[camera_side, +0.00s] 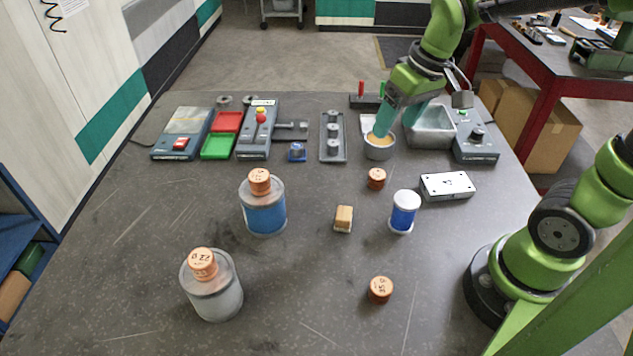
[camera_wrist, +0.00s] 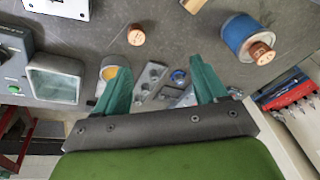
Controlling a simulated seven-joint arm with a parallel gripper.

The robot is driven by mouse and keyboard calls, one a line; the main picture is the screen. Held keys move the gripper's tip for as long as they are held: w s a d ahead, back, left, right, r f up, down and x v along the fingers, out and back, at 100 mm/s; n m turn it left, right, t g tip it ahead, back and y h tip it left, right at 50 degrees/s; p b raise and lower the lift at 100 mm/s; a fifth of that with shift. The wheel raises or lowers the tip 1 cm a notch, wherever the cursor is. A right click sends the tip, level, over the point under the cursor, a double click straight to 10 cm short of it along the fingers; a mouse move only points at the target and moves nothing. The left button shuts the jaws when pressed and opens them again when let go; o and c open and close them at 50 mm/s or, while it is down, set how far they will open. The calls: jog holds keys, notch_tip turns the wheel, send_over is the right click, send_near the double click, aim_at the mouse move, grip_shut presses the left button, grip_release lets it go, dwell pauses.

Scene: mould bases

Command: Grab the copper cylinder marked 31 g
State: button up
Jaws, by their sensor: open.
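Several copper cylinders are in the side view. Two stand on the bench: one (camera_side: 376,178) in front of a small bowl, one (camera_side: 380,290) near the front. Their engraved marks are too small to read surely, so I cannot tell which is 31 g. My gripper (camera_side: 395,125) is open and empty above the bowl at the back. In the wrist view my gripper (camera_wrist: 160,68) has a bench cylinder (camera_wrist: 136,35) and a jar-top cylinder (camera_wrist: 261,48) beyond its fingers.
The bowl (camera_side: 380,152) with yellow contents is close to my fingers. A metal bin (camera_side: 432,128), slotted plate (camera_side: 333,146) and trays (camera_side: 219,145) line the back. A wooden block (camera_side: 344,217), blue-white jar (camera_side: 403,212) and white plate (camera_side: 447,186) stand mid-bench. The front centre is clear.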

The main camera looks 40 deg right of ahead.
jog(key=w+d+f+n+g+h, duration=0.1)
jog(key=w+d+f+n+g, duration=0.2)
jog(key=w+d+n, duration=0.15)
jog(key=n, duration=0.2)
send_over(376, 174)
jog(key=f, duration=1.1)
jog(key=shift+s+d, duration=0.1)
jog(key=shift+s, duration=0.3)
jog(key=shift+w+f, duration=0.2)
jog(key=shift+f, duration=1.15)
jog(key=shift+w+f, duration=0.15)
jog(key=shift+f, duration=1.2)
jog(key=shift+c, duration=0.3)
grip_shut()
jog(key=shift+r, duration=0.1)
